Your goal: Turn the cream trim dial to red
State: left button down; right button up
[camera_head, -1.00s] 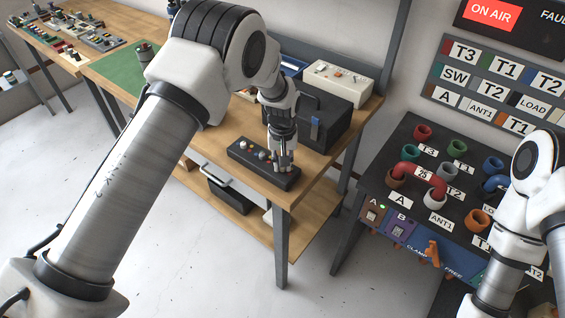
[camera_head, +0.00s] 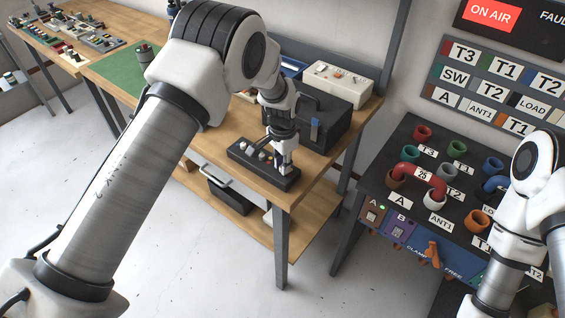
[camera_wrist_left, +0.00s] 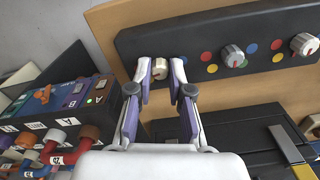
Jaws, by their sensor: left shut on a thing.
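A long black panel (camera_wrist_left: 200,52) carries a row of dials with coloured dots around them. The cream trim dial (camera_wrist_left: 160,68) is at the left end of the row in the left wrist view. My left gripper (camera_wrist_left: 160,66) is shut on it, one fingertip on each side. Which way the dial points is too small to tell. In the head view, the panel (camera_head: 250,157) lies on the wooden bench, and my left gripper (camera_head: 285,167) reaches down to its near right end, hiding the dial there. My right arm shows at the right edge, its gripper outside the picture.
A black case (camera_head: 318,120) and a cream box (camera_head: 338,84) stand behind the panel. A black patch desk (camera_head: 405,150) stands to the right.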

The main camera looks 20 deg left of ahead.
pick_arm(q)
jog(key=shift+m, duration=1)
jog(key=c, duration=1.1)
grip_release()
notch_tip(320, 180, up, 12)
